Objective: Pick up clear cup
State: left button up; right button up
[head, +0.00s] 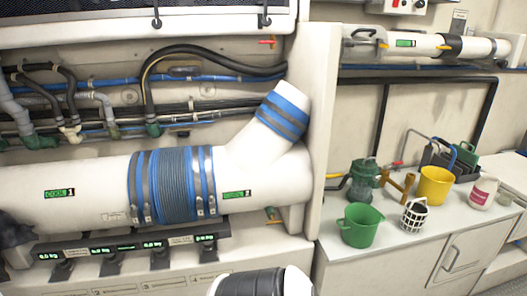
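A small, pale, see-through cup (504,199) stands on the white counter at the far right of the head view, just right of a white bottle with a pink label (483,192). It is small in the picture, and I cannot see whether anything is in it. A dark shape at the left edge is too cut off to identify.
The counter (400,238) also holds a green bucket (361,226), a white lattice basket (414,216), a yellow bucket (435,186) and a green pump (365,180). A grey caddy (466,168) stands behind. Large white pipework (100,185) fills the left.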

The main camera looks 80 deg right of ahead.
aim_at(506, 199)
jog(key=z, duration=4.45)
